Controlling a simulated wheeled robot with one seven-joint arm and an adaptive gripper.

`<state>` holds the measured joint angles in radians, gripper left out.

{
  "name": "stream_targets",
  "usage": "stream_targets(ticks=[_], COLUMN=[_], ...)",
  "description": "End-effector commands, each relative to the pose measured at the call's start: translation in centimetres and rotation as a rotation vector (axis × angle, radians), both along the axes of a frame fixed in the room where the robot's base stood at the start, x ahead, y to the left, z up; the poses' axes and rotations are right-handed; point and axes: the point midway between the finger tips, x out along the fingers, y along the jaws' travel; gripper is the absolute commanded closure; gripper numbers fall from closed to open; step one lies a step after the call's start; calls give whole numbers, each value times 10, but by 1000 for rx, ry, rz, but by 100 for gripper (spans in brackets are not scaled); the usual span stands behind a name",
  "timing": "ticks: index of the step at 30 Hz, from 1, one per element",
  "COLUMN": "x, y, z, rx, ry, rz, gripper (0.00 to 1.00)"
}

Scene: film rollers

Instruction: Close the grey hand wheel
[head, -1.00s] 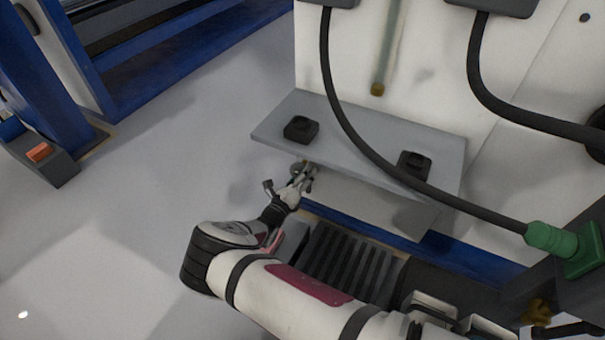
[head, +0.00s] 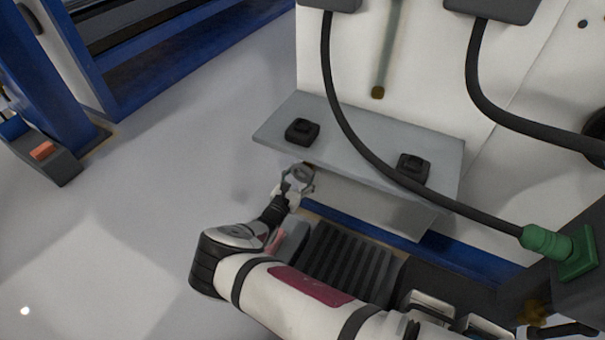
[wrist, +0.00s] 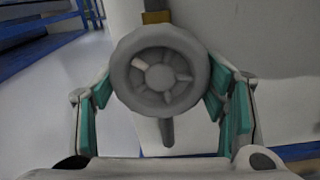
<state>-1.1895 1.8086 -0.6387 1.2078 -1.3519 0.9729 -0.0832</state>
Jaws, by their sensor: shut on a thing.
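The grey hand wheel (wrist: 160,72) faces me in the middle of the wrist view, a round rim with spokes and a hub. A brass-coloured fitting (wrist: 156,17) shows just above it, and a dark stem hangs below it. My gripper (wrist: 165,95) has its teal-padded fingers on both sides of the rim, shut on the wheel. In the head view the wheel (head: 299,176) is small, under the front left edge of the grey shelf, with my gripper (head: 291,190) at it. The finger contacts are too small to see there.
The grey shelf (head: 350,135) overhangs close above the wheel and carries two black blocks (head: 302,131). A black hose (head: 345,125) runs across it to a green connector (head: 548,240). Open floor (head: 150,200) lies to the left.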

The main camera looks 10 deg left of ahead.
Motion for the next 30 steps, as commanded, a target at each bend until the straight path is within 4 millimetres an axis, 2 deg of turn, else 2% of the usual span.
stream_targets(ticks=[18,30], x=[2,2], y=[2,3], z=[2,2], rx=[533,752], ry=[-194,-273], rz=[1,1], gripper=[62,62])
